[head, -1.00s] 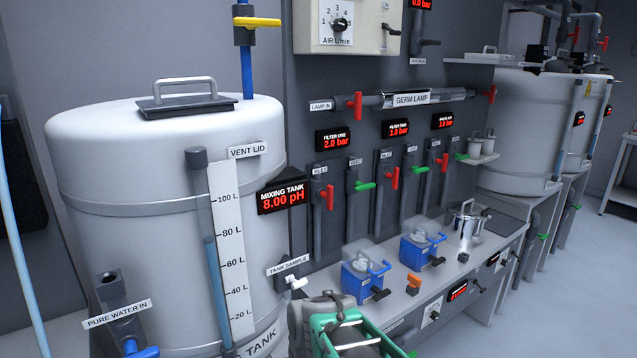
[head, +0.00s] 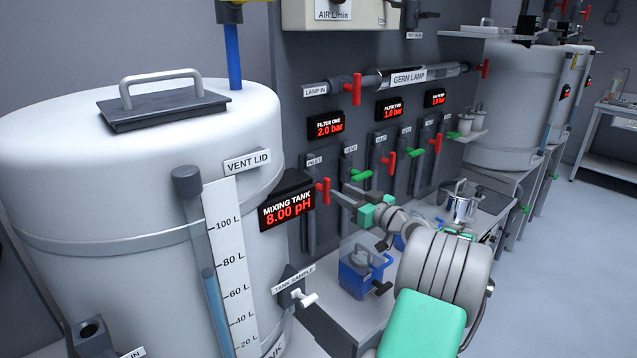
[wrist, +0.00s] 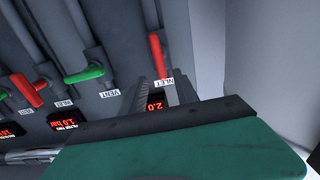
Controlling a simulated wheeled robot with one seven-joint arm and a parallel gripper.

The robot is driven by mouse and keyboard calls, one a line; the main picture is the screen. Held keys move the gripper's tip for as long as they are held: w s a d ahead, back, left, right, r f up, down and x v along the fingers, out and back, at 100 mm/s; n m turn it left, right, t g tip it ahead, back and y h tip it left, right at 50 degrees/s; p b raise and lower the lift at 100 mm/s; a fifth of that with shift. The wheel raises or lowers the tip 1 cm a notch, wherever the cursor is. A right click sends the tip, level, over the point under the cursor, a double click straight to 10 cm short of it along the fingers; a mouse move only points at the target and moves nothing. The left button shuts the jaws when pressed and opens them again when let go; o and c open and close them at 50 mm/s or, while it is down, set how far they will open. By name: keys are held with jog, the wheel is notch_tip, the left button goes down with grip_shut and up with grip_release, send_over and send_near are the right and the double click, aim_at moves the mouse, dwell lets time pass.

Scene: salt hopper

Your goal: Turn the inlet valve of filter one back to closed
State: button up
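The inlet valve of filter one has a red lever (head: 323,191) on a dark vertical pipe, below the filter one display (head: 325,126) reading 2.0 bar. The lever stands roughly upright, in line with its pipe. It also shows in the wrist view (wrist: 157,56), just beyond my fingers. My gripper (head: 341,203) is in front of the wall, close to the lever on its right. In the wrist view my gripper (wrist: 160,77) has its two fingers apart, with the lever ahead of the gap. I see no contact with the lever.
Filter one's green vent lever (head: 362,175) lies crosswise just right of the inlet. The filter two inlet's red lever (head: 389,162) stands further right. The mixing tank (head: 140,190) and its pH display (head: 287,207) are close on the left.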

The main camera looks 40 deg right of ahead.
aim_at(329, 186)
jog(key=w+p, duration=0.1)
jog(key=w, duration=0.6)
jog(key=shift+a+p, duration=0.15)
jog(key=shift+p, duration=0.2)
grip_shut()
